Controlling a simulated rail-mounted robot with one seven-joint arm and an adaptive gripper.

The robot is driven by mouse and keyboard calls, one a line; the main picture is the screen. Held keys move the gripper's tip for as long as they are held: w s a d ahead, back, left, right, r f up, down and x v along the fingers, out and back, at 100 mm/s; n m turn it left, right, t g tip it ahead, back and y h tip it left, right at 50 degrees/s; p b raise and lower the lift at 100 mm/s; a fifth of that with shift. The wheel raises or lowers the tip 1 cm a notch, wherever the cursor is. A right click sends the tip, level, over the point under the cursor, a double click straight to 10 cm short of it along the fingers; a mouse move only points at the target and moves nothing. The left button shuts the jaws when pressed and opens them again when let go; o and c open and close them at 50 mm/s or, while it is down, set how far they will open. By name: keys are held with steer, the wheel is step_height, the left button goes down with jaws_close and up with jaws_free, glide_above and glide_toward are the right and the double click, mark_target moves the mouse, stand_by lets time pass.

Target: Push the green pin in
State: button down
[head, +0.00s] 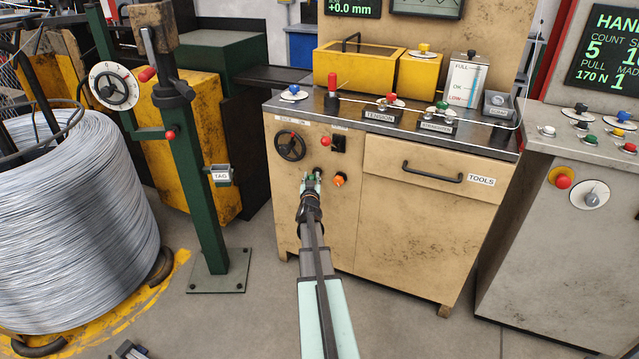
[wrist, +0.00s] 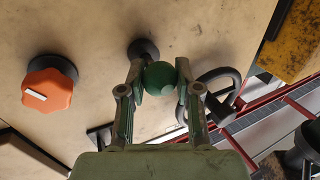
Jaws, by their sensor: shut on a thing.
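The green pin (wrist: 160,79) shows in the wrist view as a round green knob in front of a dark round collar (wrist: 143,49) on the beige cabinet front. My gripper (wrist: 161,82) has one finger on each side of the knob and is shut on it. In the head view my gripper (head: 312,180) is at the cabinet front (head: 400,215), between the black handwheel and the orange knob. The pin's shaft is hidden behind the knob, so I cannot tell how deep it sits.
The orange knob (wrist: 50,84) is close on the left in the wrist view; the black handwheel (wrist: 221,88) is close on the right.

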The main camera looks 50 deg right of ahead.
steer(key=c, duration=0.8)
jaws_free()
steer(key=shift+w+d, duration=0.15)
steer(key=shift+d, duration=0.2)
steer(key=shift+a, duration=0.15)
steer(key=v, duration=1.2)
